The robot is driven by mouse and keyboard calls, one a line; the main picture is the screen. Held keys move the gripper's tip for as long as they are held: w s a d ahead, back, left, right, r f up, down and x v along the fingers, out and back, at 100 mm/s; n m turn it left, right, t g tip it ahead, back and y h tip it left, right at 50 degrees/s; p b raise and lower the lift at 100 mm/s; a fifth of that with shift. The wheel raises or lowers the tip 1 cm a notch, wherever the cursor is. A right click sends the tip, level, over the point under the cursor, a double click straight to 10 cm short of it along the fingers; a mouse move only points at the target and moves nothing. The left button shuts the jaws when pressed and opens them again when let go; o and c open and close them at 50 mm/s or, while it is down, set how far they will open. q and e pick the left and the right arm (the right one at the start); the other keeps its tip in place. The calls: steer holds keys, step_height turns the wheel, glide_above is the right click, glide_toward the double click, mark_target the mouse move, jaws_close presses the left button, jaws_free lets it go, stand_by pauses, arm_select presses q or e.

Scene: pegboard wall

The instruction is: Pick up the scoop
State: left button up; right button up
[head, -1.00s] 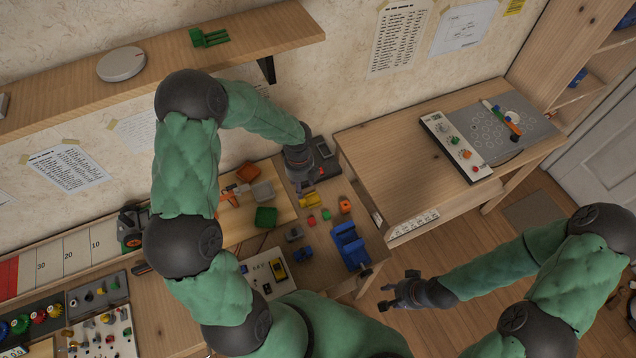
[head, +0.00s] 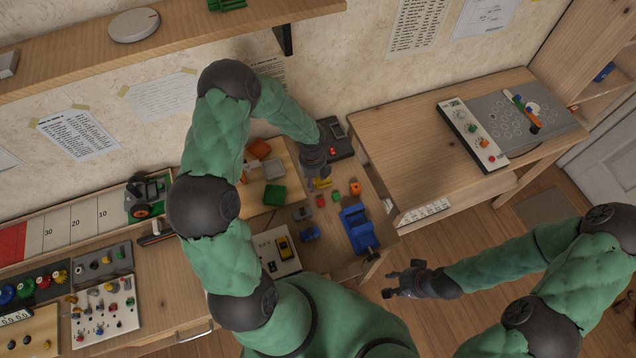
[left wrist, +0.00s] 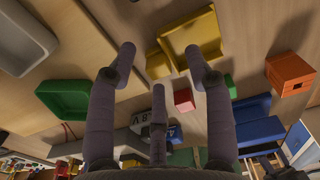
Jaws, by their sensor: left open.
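The yellow scoop (left wrist: 192,37) shows large in the left wrist view, with a wide shallow pan and a shorter block-like part on its lower left. In the head view the scoop (head: 322,184) is small and partly covered by my left gripper. My left gripper (left wrist: 161,54) is open, with its fingertips spread on either side of the scoop's lower part. I cannot tell whether they touch it. In the head view my left gripper (head: 317,174) is over the scoop and its fingers are mostly hidden. My right gripper (head: 402,280) hangs open and empty over the floor.
A green tray (left wrist: 64,99), a red block (left wrist: 184,100), an orange box (left wrist: 290,73) and a blue item (left wrist: 252,112) lie close around the scoop. A dark device (head: 340,138) stands behind my left gripper. A wooden desk (head: 395,122) is to the right.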

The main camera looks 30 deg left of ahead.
arm_select(q)
steer(key=shift+f, duration=0.2)
steer(key=c, duration=1)
steer(key=shift+c, duration=0.2)
